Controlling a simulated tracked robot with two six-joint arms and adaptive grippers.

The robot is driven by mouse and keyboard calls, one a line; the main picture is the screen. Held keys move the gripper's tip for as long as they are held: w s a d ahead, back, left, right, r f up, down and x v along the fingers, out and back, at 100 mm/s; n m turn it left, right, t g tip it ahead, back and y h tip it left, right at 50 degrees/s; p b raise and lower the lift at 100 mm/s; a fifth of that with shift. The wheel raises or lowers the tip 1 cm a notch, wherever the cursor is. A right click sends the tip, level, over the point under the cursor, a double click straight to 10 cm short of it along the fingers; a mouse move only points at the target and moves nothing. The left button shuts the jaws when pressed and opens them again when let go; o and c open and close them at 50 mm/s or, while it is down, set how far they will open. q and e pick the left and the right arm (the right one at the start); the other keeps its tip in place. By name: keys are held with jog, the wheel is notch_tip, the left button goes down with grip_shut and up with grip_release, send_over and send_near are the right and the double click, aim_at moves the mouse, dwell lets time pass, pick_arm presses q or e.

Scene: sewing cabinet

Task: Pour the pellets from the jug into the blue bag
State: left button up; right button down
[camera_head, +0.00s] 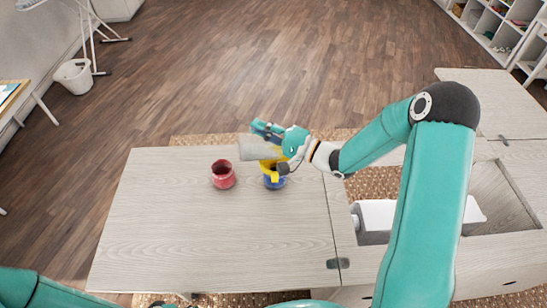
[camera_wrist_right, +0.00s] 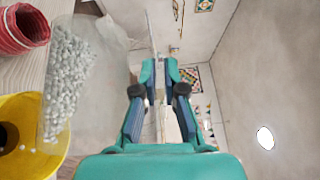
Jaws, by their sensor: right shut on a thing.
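The jug (camera_head: 251,148) is clear and greyish, tilted over the yellow funnel (camera_head: 270,164). My right gripper (camera_head: 266,130) is shut on the jug; the exact grip is hard to see. In the right wrist view the jug (camera_wrist_right: 108,52) lies left of my fingers (camera_wrist_right: 160,75), with many white pellets (camera_wrist_right: 68,80) gathered at its lower end by the funnel (camera_wrist_right: 18,107). A few pale specks show inside the funnel. The blue bag (camera_head: 275,183) stands on the table under the funnel, its top hidden. My left gripper is out of view.
A red bag (camera_head: 223,176) stands on the table (camera_head: 170,220) left of the blue bag; its open top (camera_wrist_right: 20,28) also shows in the right wrist view. The table's left and front parts are clear. A cabinet recess with a white machine (camera_head: 378,214) lies to the right.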

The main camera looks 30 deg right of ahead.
aim_at(275, 124)
jog(key=shift+s+d+r, duration=0.1)
jog(key=shift+r, duration=0.05)
jog(key=shift+d+t, duration=0.3)
jog(key=shift+t, duration=0.1)
dwell(0.5)
jog(key=shift+s+d+r+m+t+y+b, duration=0.15)
jog(key=shift+d+m+t+b, duration=0.15)
jog(key=shift+d+m+b, duration=0.3)
jog(key=shift+s+d+r+m+t+y+b, duration=0.15)
jog(key=shift+d+m+t+b, duration=0.2)
jog(key=shift+d+m, duration=0.3)
dwell(2.1)
